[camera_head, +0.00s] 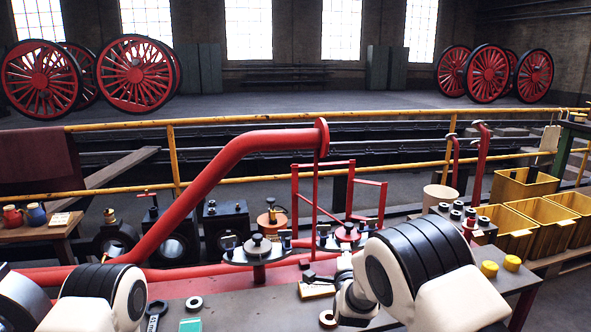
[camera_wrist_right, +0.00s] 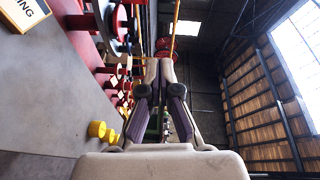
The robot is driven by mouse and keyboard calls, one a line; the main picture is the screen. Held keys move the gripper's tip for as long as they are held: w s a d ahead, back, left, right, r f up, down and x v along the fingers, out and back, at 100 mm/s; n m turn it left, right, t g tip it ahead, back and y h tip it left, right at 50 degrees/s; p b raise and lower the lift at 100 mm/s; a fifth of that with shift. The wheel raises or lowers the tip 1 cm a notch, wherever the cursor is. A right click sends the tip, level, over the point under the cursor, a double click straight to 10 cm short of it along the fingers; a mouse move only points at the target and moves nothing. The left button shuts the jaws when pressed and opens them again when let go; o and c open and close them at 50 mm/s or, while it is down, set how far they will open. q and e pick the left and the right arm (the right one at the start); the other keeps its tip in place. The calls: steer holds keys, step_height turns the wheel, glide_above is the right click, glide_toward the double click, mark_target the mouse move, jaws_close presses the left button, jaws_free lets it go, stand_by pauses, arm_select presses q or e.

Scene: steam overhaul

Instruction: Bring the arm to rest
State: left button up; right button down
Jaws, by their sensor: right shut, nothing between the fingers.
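My right arm (camera_head: 415,275) rises over the front right of the grey bench. My right gripper (camera_head: 345,265) is small and partly hidden by its own arm in the head view. In the right wrist view its two fingers (camera_wrist_right: 159,72) meet, with nothing visible between them. It is shut and empty, apart from the bench things. My left arm (camera_head: 95,298) shows at the lower left of the head view, but its gripper is out of view.
The grey bench (camera_head: 250,310) carries a ring (camera_head: 194,303), a wrench (camera_head: 156,314) and yellow caps (camera_head: 489,269). A thick red pipe (camera_head: 205,180) slants above its left side. Yellow bins (camera_head: 510,228) stand at right. A yellow railing (camera_head: 380,118) runs behind.

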steer(key=s+d+f+n+g, duration=0.45)
steer(key=s+f, duration=0.45)
steer(key=f, duration=0.3)
steer(key=s+d+f+n+g, duration=0.45)
steer(key=s+f, duration=0.45)
steer(key=f, duration=0.3)
steer(key=s+d+f+n+g+y, duration=0.1)
steer(key=s+f+n+g, duration=0.15)
steer(key=s, duration=0.85)
steer(key=s+d+f+n+g, duration=0.1)
steer(key=s+f+n+g, duration=0.15)
steer(key=s, duration=0.95)
steer(key=s+d+f+n+g+y, duration=0.15)
steer(key=s+n+g, duration=0.25)
steer(key=s, duration=0.7)
arm_select(q)
step_height(320, 180, down, 11)
steer(key=b, duration=1.1)
arm_select(e)
step_height(320, 180, down, 11)
arm_select(q)
step_height(320, 180, up, 27)
steer(key=p, duration=2.7)
steer(key=shift+w, duration=0.3)
arm_select(e)
step_height(320, 180, up, 27)
steer(key=shift+w+t+h, duration=0.25)
steer(key=shift+t+h, duration=0.05)
steer(key=shift+h, duration=0.15)
steer(key=shift+r, duration=0.1)
